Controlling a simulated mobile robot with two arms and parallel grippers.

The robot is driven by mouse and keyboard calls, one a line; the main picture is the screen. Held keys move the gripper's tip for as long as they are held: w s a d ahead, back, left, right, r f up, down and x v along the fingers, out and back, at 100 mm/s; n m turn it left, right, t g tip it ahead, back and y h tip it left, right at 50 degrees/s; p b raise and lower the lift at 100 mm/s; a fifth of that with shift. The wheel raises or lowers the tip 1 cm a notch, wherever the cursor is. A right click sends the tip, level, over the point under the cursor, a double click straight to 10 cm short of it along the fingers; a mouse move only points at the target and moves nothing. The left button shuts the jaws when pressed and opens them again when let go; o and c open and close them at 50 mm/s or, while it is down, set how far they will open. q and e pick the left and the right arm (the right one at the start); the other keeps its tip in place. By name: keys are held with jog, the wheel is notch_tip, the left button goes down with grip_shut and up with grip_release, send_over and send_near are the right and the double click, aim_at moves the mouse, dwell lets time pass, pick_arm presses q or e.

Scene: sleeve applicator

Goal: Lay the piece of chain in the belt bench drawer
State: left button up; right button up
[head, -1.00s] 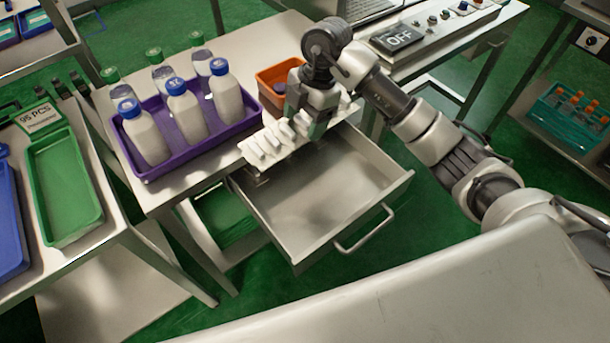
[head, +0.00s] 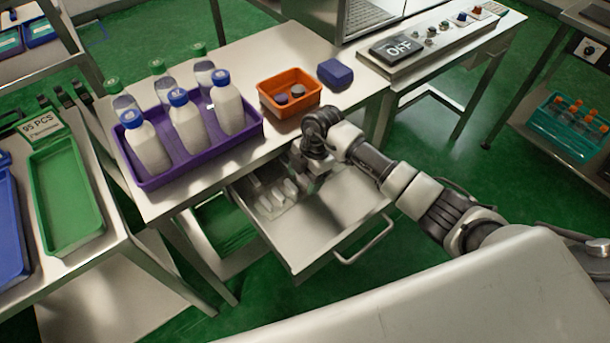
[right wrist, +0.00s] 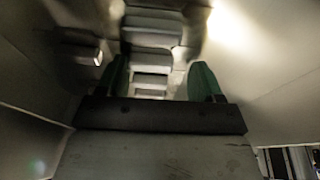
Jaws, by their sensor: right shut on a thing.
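The piece of chain (head: 272,198), a row of white links, is inside the open belt bench drawer (head: 325,228), toward its left and back. My right gripper (head: 312,176) reaches down into the drawer and is shut on the chain's right part. In the right wrist view, the chain (right wrist: 151,62) runs away between the green-padded fingers of the gripper (right wrist: 160,82), with drawer walls on both sides. I cannot tell whether the chain touches the drawer floor. My left gripper is not in view.
On the bench above stand a purple tray (head: 205,157) with several bottles, an orange bin (head: 290,108) with dark round things in it, and a blue block (head: 335,73). The drawer's front and right part are clear, with a handle (head: 365,245) on its front.

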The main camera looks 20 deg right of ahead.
jog(key=o, duration=1.7)
jog(key=p+v, duration=1)
jog(key=v, duration=0.2)
jog(key=shift+p, duration=0.4)
